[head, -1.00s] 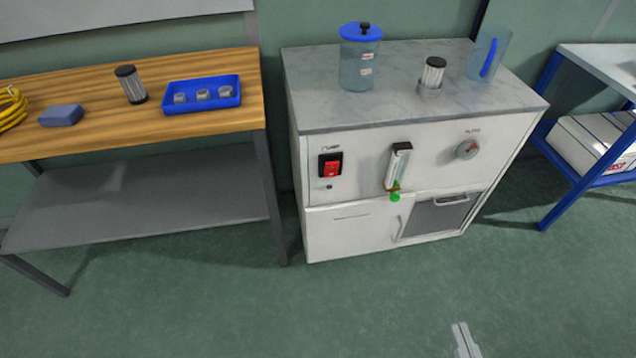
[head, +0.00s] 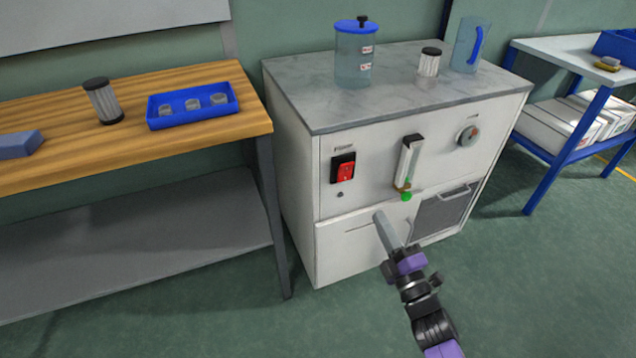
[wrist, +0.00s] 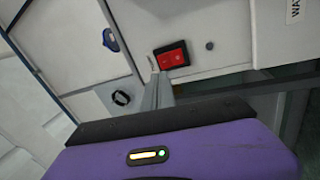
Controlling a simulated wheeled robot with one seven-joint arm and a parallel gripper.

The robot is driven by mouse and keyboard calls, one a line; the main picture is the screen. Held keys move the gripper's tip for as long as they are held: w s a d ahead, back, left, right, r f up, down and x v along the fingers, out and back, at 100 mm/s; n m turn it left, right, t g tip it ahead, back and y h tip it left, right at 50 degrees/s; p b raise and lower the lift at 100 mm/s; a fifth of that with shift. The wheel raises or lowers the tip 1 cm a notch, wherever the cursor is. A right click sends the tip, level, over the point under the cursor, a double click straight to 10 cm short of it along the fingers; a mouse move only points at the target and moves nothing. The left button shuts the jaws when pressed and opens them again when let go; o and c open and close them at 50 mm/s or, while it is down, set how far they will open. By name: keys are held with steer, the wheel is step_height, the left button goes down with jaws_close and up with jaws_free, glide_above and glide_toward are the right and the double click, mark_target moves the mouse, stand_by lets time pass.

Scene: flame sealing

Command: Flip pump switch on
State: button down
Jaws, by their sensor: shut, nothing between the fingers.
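The red pump switch (head: 345,170) sits in a black frame at the upper left of the white cabinet's front (head: 330,245). It also shows in the wrist view (wrist: 170,56), just beyond my fingertips. My gripper (head: 378,214) is shut and empty. In the head view it is in front of the cabinet, below and to the right of the switch. In the wrist view the fingers (wrist: 156,80) point toward the switch and end near its lower left edge. I cannot tell whether they touch it.
A flow meter (head: 408,162) with a green knob and a round dial (head: 468,135) are right of the switch. A blue-lidded jar (head: 354,55), a filter (head: 429,62) and a pitcher (head: 464,45) stand on top. A wooden bench (head: 235,125) stands left; open floor lies in front.

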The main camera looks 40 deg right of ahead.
mark_target(348, 166)
steer(key=shift+w+a+n, duration=0.1)
steer(key=shift+a+n, duration=0.45)
steer(key=shift+n, duration=0.45)
steer(key=x, duration=1.4)
steer(key=shift+a, duration=0.1)
steer(key=shift+p, duration=0.3)
